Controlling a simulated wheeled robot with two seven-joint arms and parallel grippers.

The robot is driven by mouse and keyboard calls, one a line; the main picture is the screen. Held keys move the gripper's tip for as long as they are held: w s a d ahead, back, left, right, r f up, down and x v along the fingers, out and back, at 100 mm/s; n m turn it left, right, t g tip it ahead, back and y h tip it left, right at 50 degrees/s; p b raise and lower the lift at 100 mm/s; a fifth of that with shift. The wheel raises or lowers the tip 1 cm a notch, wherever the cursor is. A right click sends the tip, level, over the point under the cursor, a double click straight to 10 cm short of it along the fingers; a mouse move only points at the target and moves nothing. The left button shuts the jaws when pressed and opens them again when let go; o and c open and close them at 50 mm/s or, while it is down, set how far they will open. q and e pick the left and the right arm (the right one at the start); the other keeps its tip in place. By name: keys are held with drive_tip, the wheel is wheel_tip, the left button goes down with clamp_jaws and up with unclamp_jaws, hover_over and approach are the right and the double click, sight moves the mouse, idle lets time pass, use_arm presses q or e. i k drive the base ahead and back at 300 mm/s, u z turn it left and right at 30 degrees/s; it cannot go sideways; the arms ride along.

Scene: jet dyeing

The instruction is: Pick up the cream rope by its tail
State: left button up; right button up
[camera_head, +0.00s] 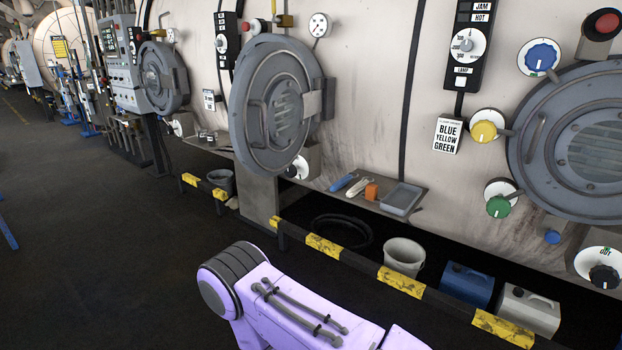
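No clear rope with a hanging tail shows in the head view. A small cream elongated item (358,187) lies on the narrow shelf below the large round door, between a blue item (337,184) and an orange block (371,192). It is too small to tell whether it is rope. The grey round door (275,105) stands swung out from the pale vessel wall, with a handle on its face. My purple arm link crosses the bottom of the view. Neither of my grippers is in view.
A grey tray (401,198) sits on the shelf. A yellow-and-black rail (400,282) runs in front of the machine. Behind it stand a white bucket (403,257), a blue canister (467,285) and a white canister (527,309).

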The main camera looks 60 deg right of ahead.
sight(352, 192)
drive_tip(key=z, duration=0.3)
drive_tip(key=i, duration=1.3)
drive_tip(key=z, duration=0.65)
